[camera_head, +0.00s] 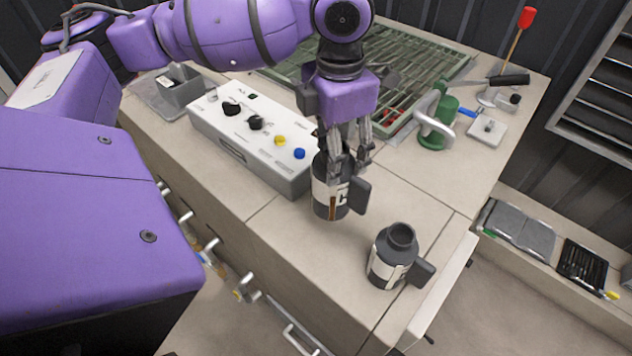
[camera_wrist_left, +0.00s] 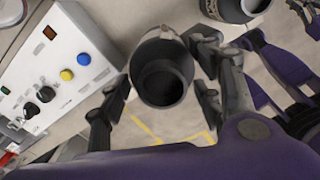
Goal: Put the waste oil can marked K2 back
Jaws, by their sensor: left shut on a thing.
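A dark can (camera_head: 325,200) with a pale label and a brown stripe is held upright by my left gripper (camera_head: 347,150). The label is partly visible, and I cannot read its full marking. The fingers are closed around its upper part, and its dark open mouth shows in the left wrist view (camera_wrist_left: 163,84). I cannot tell whether its base touches the countertop. A second dark can (camera_head: 392,258) with a pale label and a side handle stands on the countertop near the right front edge. It also shows at the top of the left wrist view (camera_wrist_left: 236,8).
A white control box (camera_head: 250,135) with knobs and yellow and blue buttons stands just left of the held can. The countertop (camera_head: 300,250) between the cans is clear.

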